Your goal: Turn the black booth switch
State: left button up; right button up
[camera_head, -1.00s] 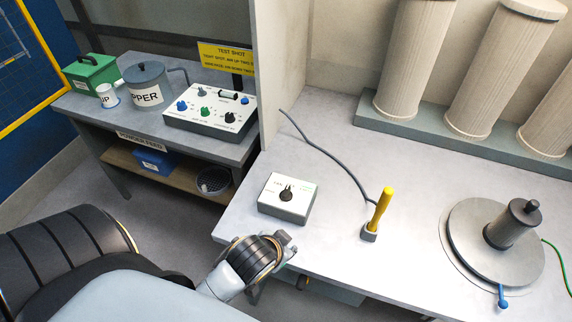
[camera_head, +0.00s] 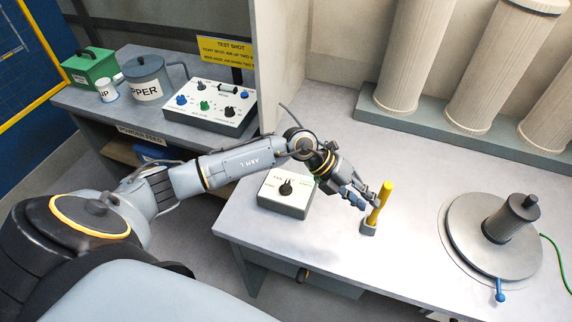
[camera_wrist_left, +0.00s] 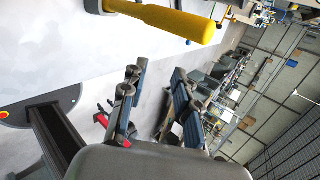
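The black switch (camera_head: 286,188) is a pointer knob on top of a small pale box (camera_head: 284,207) near the table's front left corner. My left gripper (camera_head: 358,196) hangs over the table to the right of the box, apart from the switch and close to the yellow-handled tool (camera_head: 382,203). In the left wrist view the two fingers (camera_wrist_left: 152,105) are spread with nothing between them, and the yellow handle (camera_wrist_left: 175,20) passes above them. The switch is not visible in the left wrist view. My right gripper is not in view.
A round turntable (camera_head: 490,240) with a dark cylinder stands to the right. Tall columns (camera_head: 405,60) stand at the back. A side bench to the left holds another knob panel (camera_head: 212,105), a pot (camera_head: 148,80) and a green box (camera_head: 90,68). The table's middle is mostly clear.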

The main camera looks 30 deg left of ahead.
pick_arm(q)
jog(key=w+a+f+g+y, duration=0.1)
jog(key=a+f+y, duration=0.15)
jog(key=a, duration=0.35)
jog(key=a+f+g+y, duration=0.1)
jog(key=a+y, duration=0.2)
jog(key=a, duration=0.4)
jog(key=n+y, duration=0.1)
jog(key=y, duration=0.3)
send_over(286, 184)
jog(key=shift+r+g, duration=0.15)
jog(key=shift+g, duration=0.25)
notch_tip(286, 184, down, 8)
jog(key=b, duration=0.5)
jog(key=shift+b, duration=0.35)
jog(key=shift+r, duration=0.15)
grip_shut()
